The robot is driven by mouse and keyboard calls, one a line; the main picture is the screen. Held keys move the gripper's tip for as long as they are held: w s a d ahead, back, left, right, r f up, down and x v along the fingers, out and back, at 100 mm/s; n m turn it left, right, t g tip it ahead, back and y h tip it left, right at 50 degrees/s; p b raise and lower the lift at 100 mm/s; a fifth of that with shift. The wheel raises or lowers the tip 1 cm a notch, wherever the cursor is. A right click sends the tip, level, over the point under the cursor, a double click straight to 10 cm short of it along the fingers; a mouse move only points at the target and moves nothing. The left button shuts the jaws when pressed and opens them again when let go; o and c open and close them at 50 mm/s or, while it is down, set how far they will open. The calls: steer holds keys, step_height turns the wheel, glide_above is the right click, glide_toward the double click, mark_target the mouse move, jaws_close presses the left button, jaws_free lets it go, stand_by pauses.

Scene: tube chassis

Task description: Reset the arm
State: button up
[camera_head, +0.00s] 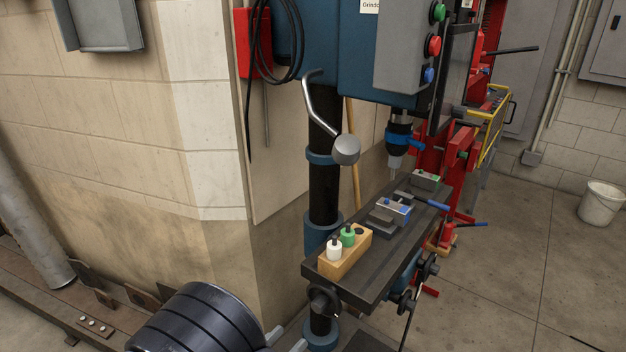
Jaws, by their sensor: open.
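My arm shows at the bottom of the head view as a dark ribbed cylinder, left of the drill press. My gripper (286,340) is at its right end, low in the picture. Two pale finger tips show there, apart, with nothing seen between them. The rest of the gripper is hidden by the arm or cut off by the frame. It is below and left of the drill press table (375,262) in the picture, and I cannot tell the exact distance between them.
A wooden block (345,254) with a white and a green piece stands on the table. A vise (393,211) sits behind it. A crank handle (346,150) hangs by the column. A wall corner (215,120) stands left. A white bucket (601,203) is on open floor at right.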

mark_target(316, 310)
steer(key=x, duration=1)
steer(key=shift+s, duration=0.1)
steer(key=shift+a+f+m+b, duration=0.1)
steer(key=shift+f+m+b, duration=0.2)
steer(key=shift+m+b, duration=0.3)
steer(key=m+b, duration=0.3)
steer(key=shift+m, duration=0.3)
steer(key=m+b, duration=0.6)
steer(key=shift+a+r, duration=0.1)
steer(key=m+b, duration=0.9)
steer(key=m, duration=0.1)
steer(key=shift+r, duration=0.15)
steer(key=shift+r+m+b, duration=0.2)
steer(key=shift+m+b, duration=0.1)
steer(key=shift+m, duration=0.4)
